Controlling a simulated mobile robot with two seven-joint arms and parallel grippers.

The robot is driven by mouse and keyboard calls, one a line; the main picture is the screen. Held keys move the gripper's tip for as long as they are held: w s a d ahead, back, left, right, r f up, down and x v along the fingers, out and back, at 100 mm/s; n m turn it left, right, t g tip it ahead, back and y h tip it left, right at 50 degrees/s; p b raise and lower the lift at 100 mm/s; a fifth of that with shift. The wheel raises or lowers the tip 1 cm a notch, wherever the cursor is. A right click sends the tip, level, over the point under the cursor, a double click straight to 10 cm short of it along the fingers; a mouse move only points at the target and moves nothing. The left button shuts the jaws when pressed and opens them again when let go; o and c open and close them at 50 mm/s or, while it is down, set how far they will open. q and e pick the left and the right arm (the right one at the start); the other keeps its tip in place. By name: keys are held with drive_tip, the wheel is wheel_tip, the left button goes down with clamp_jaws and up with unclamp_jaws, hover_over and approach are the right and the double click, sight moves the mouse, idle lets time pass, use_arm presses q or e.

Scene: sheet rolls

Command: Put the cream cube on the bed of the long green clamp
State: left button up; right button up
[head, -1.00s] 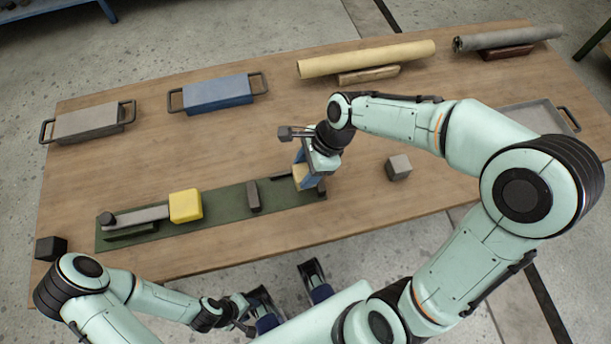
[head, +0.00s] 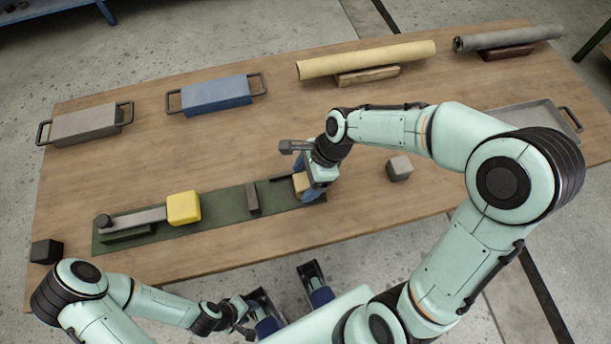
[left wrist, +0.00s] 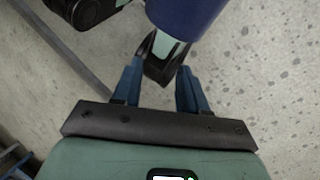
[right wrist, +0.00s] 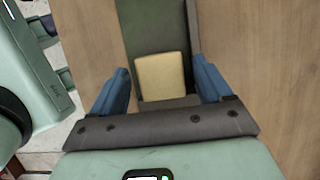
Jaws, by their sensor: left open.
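The long green clamp (head: 225,207) lies along the table's near edge, with a grey bar (head: 138,217) at its left end. The cream cube (head: 301,182) is at the right end of its bed, partly hidden by my right gripper. In the right wrist view the cream cube (right wrist: 160,76) appears over the green bed (right wrist: 155,22), between the fingers, with gaps at both sides. My right gripper (right wrist: 163,85) is open around it. My left gripper (left wrist: 160,85) is open and empty, off the table's near edge above the floor.
A yellow block (head: 184,208) sits at the grey bar's right end, and a small dark block (head: 252,197) stands mid-bed. A grey cube (head: 399,168) lies right of my right gripper, a black cube (head: 46,251) at the left corner. Handled blocks and rolls line the back.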

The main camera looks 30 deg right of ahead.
drive_tip(key=p+v, duration=0.2)
drive_tip(key=v, duration=1)
drive_tip(key=shift+p, duration=0.35)
drive_tip(key=shift+r, duration=0.15)
